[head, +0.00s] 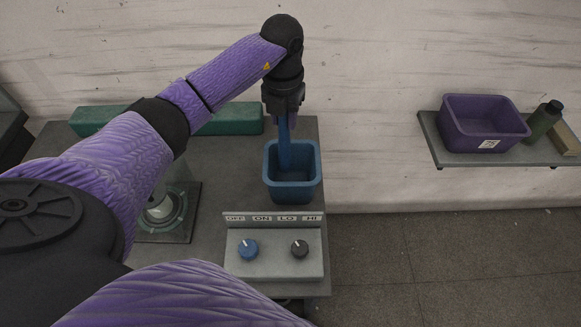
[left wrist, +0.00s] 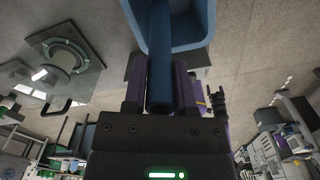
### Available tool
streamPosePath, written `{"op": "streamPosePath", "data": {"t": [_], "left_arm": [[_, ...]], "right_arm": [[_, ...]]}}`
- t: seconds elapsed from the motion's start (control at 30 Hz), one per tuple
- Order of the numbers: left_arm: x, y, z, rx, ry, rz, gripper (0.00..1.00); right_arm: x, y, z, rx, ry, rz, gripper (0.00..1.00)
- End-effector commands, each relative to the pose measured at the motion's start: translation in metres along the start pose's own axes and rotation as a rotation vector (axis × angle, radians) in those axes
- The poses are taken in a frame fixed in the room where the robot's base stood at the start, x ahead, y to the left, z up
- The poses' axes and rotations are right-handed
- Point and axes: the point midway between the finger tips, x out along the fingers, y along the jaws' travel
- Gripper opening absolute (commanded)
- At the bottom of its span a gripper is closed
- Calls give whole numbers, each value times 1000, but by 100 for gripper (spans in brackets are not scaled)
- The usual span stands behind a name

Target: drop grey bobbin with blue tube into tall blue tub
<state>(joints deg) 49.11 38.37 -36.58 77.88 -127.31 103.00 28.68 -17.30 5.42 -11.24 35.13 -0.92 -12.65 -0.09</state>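The blue tub (head: 275,187) stands on the grey table, below my left gripper (head: 284,113). My left gripper points down and is shut on a blue tube (head: 284,150), which hangs into the tub's opening. In the left wrist view the tube (left wrist: 160,70) lies between the two purple fingers, with the tub (left wrist: 205,25) beyond it. No grey yarn body of the bobbin can be made out in either view. My right gripper is not in view.
A control box (head: 274,262) with two knobs is in front of the tub. A green long block (head: 235,119) lies behind at the left, and a round machine base (head: 165,215) is left of the tub. A wall shelf (head: 440,153) at right holds a purple bin (head: 484,122) and a green bottle (head: 542,120).

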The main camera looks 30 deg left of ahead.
Motion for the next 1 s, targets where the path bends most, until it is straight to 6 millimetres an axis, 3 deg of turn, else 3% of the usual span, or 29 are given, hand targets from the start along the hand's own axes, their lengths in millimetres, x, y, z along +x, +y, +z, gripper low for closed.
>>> {"op": "streamPosePath", "data": {"t": [0.03,0.17,0.43,0.8,1.0], "left_arm": [[0,0,0,0,0,0,46],[0,0,0,0,0,0,73],[-5,0,0,1,-1,0,73],[-88,0,1,0,-3,0,73],[-100,0,0,0,0,0,73]], "right_arm": [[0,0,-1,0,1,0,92],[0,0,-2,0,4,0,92],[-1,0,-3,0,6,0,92],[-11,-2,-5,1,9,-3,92],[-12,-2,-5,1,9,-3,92]]}}
